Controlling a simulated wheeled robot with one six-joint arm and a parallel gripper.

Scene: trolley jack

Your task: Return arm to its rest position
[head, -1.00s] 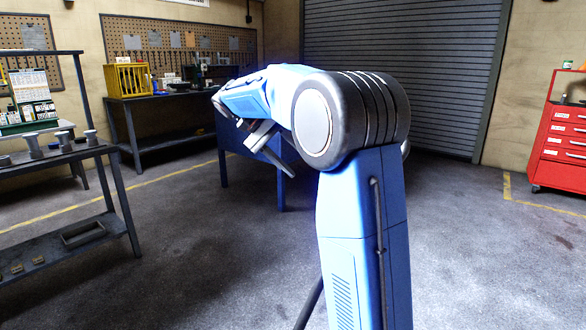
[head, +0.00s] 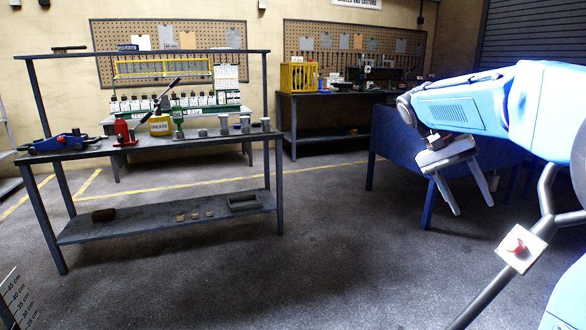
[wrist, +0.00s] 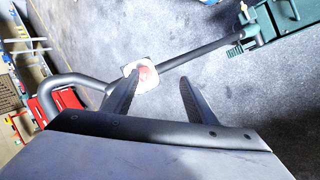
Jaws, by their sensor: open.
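My blue arm extends from the right side of the head view. My gripper (head: 473,208) hangs at its end, pointing down, its two grey fingers apart with nothing between them. In the head view the gripper is in front of a blue bench (head: 398,150), apart from the shelf unit on the left.
A grey shelf unit (head: 200,143) at left holds a blue trolley jack (head: 57,143), a red bottle jack (head: 123,131) and a yellow can (head: 160,124). A green object (wrist: 275,22) lies at the wrist view's upper right. Floor between shelf and arm is clear.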

